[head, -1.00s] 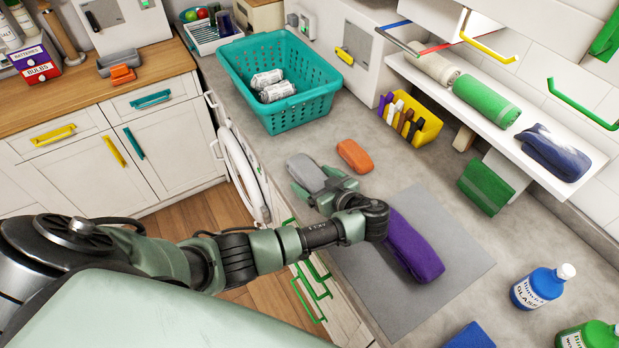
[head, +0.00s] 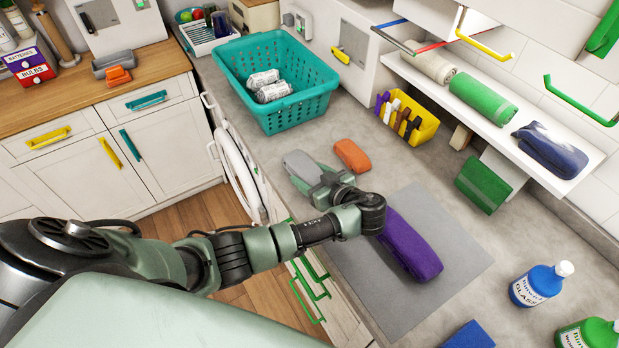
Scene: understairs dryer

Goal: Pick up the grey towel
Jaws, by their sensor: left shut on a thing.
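The grey towel (head: 301,163) is a small folded bundle on the grey counter, left of an orange towel (head: 352,155). My left gripper (head: 314,172) is shut on the grey towel, with its fingers along both sides of the near part. The gripper and wrist hide the towel's near end. I cannot tell whether the towel is clear of the counter. My right gripper is not in view.
A purple towel (head: 409,245) lies on a grey mat (head: 440,285) right beside my wrist. A teal basket (head: 300,107) holding white rolls stands behind. A yellow caddy (head: 424,127), a wall shelf (head: 481,112) and a blue bottle (head: 536,287) are to the right.

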